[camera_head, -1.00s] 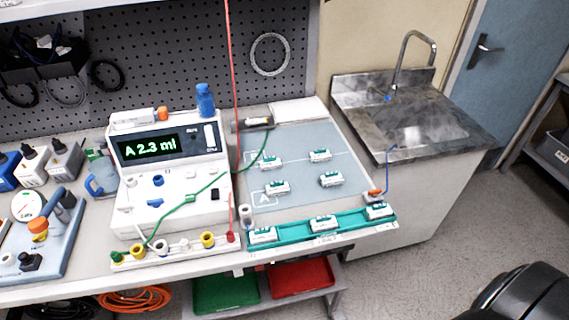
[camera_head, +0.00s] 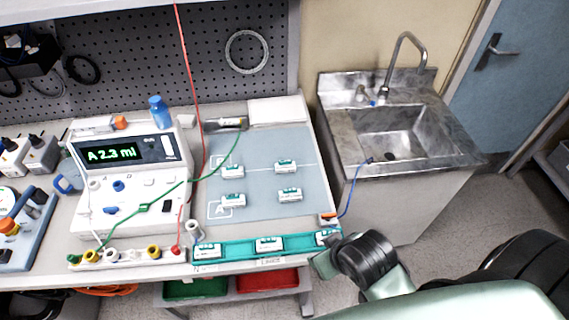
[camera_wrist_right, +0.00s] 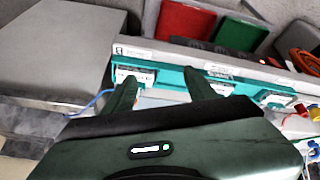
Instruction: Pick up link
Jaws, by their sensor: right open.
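Several small white-and-green link modules are in view. Three sit in the teal rail (camera_head: 226,247) at the bench's front edge: a left one (camera_head: 207,251), a middle one (camera_head: 269,244) and a right one (camera_head: 327,237). The others, such as this link (camera_head: 289,194), lie on the grey-blue mat (camera_head: 262,180). My right gripper (camera_wrist_right: 161,78) is open in the wrist view, its two dark fingers reaching toward the rail. One link (camera_wrist_right: 135,76) shows by the left finger and another (camera_wrist_right: 221,80) by the right finger. Nothing is seen between the fingers. My left gripper is not in view.
A white pump tester (camera_head: 125,180) reading A 2.3 ml stands left of the mat, with green and red leads. A blue cable (camera_head: 350,190) hangs at the bench's right end. Green (camera_head: 195,288) and red (camera_head: 268,279) bins sit below. A sink (camera_head: 400,130) is at right.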

